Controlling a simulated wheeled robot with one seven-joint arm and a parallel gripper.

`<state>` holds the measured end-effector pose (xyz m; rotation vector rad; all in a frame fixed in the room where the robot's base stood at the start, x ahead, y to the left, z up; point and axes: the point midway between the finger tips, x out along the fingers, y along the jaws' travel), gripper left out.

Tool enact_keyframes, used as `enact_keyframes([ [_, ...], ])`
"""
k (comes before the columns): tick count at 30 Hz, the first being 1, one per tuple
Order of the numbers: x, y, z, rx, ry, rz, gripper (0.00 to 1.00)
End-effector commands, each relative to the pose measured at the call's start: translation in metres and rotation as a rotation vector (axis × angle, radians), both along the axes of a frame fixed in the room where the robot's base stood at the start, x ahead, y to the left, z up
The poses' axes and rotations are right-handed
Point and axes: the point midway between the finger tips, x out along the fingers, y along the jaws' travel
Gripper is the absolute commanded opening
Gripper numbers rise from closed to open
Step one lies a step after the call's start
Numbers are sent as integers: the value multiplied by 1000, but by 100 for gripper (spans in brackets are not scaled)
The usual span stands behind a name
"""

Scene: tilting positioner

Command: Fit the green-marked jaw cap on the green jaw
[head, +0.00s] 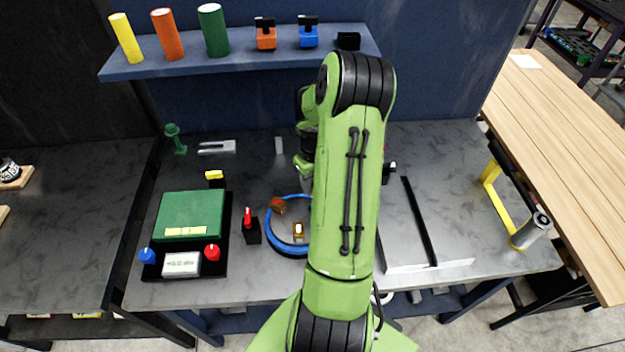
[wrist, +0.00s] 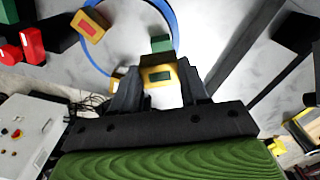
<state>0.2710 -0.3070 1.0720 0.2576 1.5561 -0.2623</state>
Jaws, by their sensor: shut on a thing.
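In the wrist view my gripper (wrist: 158,88) is shut on a brass-yellow jaw cap (wrist: 157,76) with a green mark on its face. A green block (wrist: 161,44) shows just beyond the cap; I cannot tell whether they touch or whether it is the green jaw. A similar cap with a red mark (wrist: 90,25) lies at the blue ring's left side. Another yellow piece (wrist: 118,80) is partly hidden by my left finger. In the head view my arm hides the gripper and held cap; two small caps (head: 277,205) (head: 298,230) show in the ring.
The blue ring (head: 272,245) lies on the grey bench. Left of it stand a red-topped black block (head: 250,229) and a green box (head: 191,212) on a black base with a control panel. A black bar (head: 419,222) lies right. A shelf (head: 235,66) holds coloured cylinders behind.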

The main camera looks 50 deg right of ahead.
Motion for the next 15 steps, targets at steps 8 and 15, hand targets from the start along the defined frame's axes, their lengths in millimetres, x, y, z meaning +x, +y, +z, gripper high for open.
enact_keyframes([
  [8, 0, 0, -3, 1, -1, 4, 11],
  [15, 0, 0, -26, 1, 0, 4, 11],
])
